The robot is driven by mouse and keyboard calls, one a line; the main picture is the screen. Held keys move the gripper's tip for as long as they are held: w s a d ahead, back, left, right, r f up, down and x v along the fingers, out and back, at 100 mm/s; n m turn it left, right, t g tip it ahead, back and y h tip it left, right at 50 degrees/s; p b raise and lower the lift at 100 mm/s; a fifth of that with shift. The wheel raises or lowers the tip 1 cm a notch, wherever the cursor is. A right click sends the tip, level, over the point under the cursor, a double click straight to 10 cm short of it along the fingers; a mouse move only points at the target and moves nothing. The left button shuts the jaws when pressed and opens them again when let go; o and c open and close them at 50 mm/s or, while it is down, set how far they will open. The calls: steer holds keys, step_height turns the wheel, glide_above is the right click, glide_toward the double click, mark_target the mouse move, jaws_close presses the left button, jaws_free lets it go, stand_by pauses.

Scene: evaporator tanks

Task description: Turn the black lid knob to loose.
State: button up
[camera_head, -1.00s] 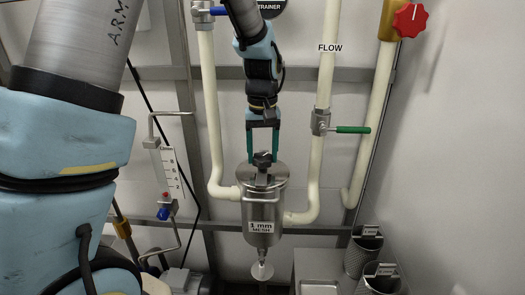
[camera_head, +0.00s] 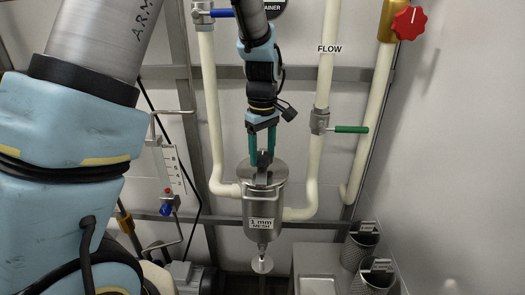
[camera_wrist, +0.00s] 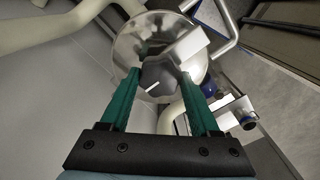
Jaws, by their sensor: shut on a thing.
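The steel strainer housing (camera_head: 262,212) hangs upright between cream pipes and carries a "1 mm MESH" label. Its round lid (camera_head: 252,175) has the black lid knob at its centre. In the wrist view the black knob (camera_wrist: 160,76) has a short white line on it and a pale steel bar beside it. My gripper (camera_head: 262,152) comes down from above with green fingers and is shut on the knob, one finger on each side. It also shows in the wrist view (camera_wrist: 160,82). The fingers hide much of the knob in the head view.
A blue-handled valve (camera_head: 220,12) is at upper left and a green-handled valve (camera_head: 350,129) at right. A red knob (camera_head: 410,21) is at upper right. Two mesh baskets (camera_head: 360,244) stand at lower right. A flow gauge (camera_head: 171,165) is left of the strainer.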

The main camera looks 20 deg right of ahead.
mark_target(262, 156)
stand_by(0.4)
steer(key=o, duration=1.4)
steer(key=shift+c, duration=0.2)
step_height(262, 156, up, 11)
steer(key=b, duration=0.2)
steer(key=shift+f, duration=0.1)
steer(key=w+a+f+m, duration=0.1)
steer(key=a+f, duration=0.1)
steer(key=a, duration=0.6)
steer(key=w+a+f+m, duration=0.1)
steer(key=a+f, duration=0.1)
steer(key=a, duration=0.6)
steer(key=s+a+f+m, duration=0.1)
steer(key=s+a+f, duration=0.1)
steer(key=a, duration=0.5)
steer(key=s+a+f+m+t, duration=0.1)
steer(key=s+a+f+m, duration=0.1)
steer(key=s+a, duration=0.2)
steer(key=a, duration=0.3)
steer(key=shift+f+t, duration=0.3)
steer(key=shift+f, duration=0.05)
